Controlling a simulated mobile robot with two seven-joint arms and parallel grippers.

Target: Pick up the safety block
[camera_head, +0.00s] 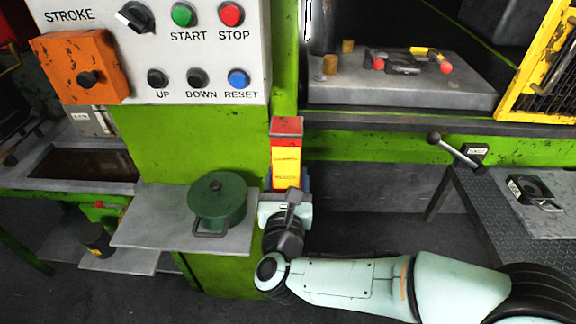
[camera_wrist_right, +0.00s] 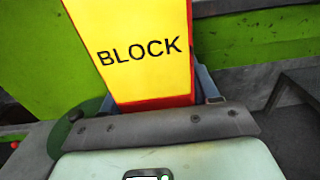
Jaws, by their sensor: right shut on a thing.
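The safety block (camera_head: 286,160) is an upright red and yellow block in the middle of the head view, in front of the green press frame. In the right wrist view its yellow face (camera_wrist_right: 138,50) reads "BLOCK", with a red lower edge. My right gripper (camera_head: 287,190) is shut on the block near its lower end. In the right wrist view the gripper's fingers (camera_wrist_right: 208,88) show partly beside the block. The block's lower end is hidden behind the gripper. My left gripper is not in view.
A green lidded pot (camera_head: 218,200) stands on a grey shelf (camera_head: 150,225) left of my right gripper. The control panel (camera_head: 215,55) is above. The press bed (camera_head: 400,88) holds small parts. A dark table (camera_head: 490,215) with a lever is at right.

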